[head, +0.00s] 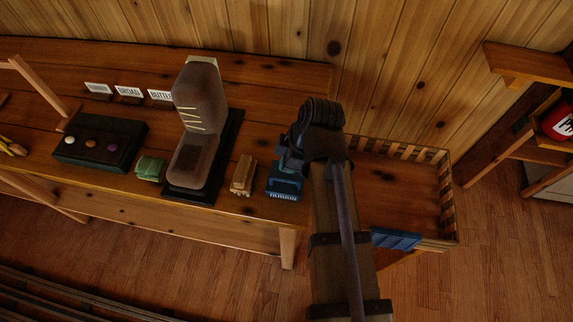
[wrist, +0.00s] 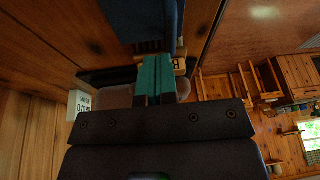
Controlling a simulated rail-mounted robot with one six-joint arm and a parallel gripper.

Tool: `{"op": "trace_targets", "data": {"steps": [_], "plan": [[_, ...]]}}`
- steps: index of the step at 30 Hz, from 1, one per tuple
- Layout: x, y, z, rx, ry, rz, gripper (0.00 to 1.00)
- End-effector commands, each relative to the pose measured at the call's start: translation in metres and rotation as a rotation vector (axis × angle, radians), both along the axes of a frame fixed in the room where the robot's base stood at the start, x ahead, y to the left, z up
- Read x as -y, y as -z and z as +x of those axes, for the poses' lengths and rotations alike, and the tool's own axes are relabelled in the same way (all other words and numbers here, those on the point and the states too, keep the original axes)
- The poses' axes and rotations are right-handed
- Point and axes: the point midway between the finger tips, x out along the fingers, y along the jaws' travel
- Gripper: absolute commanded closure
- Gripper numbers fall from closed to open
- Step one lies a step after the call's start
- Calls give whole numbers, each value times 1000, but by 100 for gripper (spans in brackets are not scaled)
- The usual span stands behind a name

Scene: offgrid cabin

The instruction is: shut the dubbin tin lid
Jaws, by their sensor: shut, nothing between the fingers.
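The blue dubbin tin (head: 284,194), with a pale DUBBIN label on its front, sits near the table's front edge. My wrist hangs over its back part and hides much of the lid, so I cannot tell the lid's angle in the head view. In the wrist view a dark blue panel (wrist: 150,18), which looks like part of the tin, fills the top middle. My gripper (wrist: 153,60) has its teal fingers together and empty, with the tips just short of that panel in the picture. Whether they touch it is unclear.
A wooden brush (head: 243,174) lies just left of the tin. Further left are a boot-shaped brown object (head: 198,110) on a black base, a green cloth (head: 150,168) and a dark box (head: 100,142). A slatted tray (head: 400,190) is at the right.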

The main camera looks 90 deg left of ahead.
Motion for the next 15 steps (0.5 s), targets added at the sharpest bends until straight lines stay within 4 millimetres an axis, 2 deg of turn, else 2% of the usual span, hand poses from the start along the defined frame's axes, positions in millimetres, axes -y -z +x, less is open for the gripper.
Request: {"op": "trace_targets", "data": {"steps": [1, 2, 9, 12, 15], "plan": [[-8, -20, 3, 0, 4, 1, 100], [-13, -27, 4, 0, 7, 1, 100], [-6, -92, 25, 0, 7, 0, 100], [-5, -109, 32, 0, 5, 0, 100], [-4, -115, 35, 0, 5, 0, 100]]}}
